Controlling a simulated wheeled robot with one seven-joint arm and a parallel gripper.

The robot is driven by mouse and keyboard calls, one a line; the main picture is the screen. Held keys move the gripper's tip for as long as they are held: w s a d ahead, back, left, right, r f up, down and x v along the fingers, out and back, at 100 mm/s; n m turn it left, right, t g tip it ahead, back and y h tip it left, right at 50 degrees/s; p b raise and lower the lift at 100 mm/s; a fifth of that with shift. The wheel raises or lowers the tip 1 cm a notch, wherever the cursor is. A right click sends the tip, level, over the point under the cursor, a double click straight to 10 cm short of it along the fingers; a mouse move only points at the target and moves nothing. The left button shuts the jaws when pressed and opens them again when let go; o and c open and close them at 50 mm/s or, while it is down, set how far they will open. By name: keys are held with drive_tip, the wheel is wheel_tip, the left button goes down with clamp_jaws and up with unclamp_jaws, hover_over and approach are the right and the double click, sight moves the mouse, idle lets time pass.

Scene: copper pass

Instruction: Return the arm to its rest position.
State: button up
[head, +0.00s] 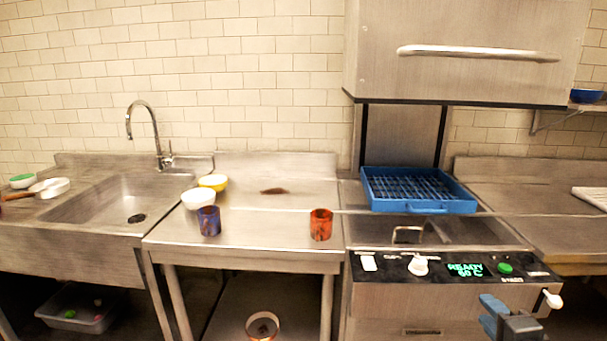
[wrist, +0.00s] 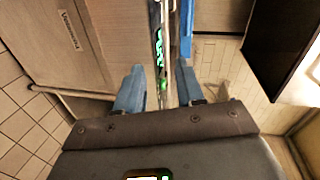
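My gripper (head: 492,312) is at the lower right of the head view, in front of the dishwasher's control panel (head: 385,264). Its blue fingers also show in the wrist view (wrist: 159,90), spread apart with a clear gap and nothing between them. The wrist view is turned sideways, and the panel's edge with green lit text lies beyond the fingers. Most of my arm is out of view.
The dishwasher hood (head: 465,60) is raised over a blue rack (head: 400,207). A purple cup (head: 209,221), an orange cup (head: 321,225), a white bowl (head: 197,199) and a yellow bowl (head: 213,182) stand on the counter (head: 265,225). A sink (head: 125,200) is at left.

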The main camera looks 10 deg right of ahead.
drive_tip(key=s+a+f+n, duration=0.5)
drive_tip(key=s+a, duration=0.4)
drive_tip(key=s, duration=0.2)
drive_tip(key=s+a+r+n+y, duration=0.1)
drive_tip(key=s+a+r+n, duration=0.2)
drive_tip(key=s, duration=0.5)
drive_tip(key=s+a+r+n+y, duration=0.1)
drive_tip(key=s+a+r+n, duration=0.2)
drive_tip(key=s+a+n, duration=0.3)
drive_tip(key=s+a+r+n+y, duration=0.2)
drive_tip(key=s+a+n, duration=0.3)
drive_tip(key=s, duration=0.7)
drive_tip(key=shift+s+a+r+n, duration=0.15)
drive_tip(key=shift+a+r+n, duration=0.2)
drive_tip(key=shift+r, duration=0.4)
drive_tip(key=shift+d, duration=0.1)
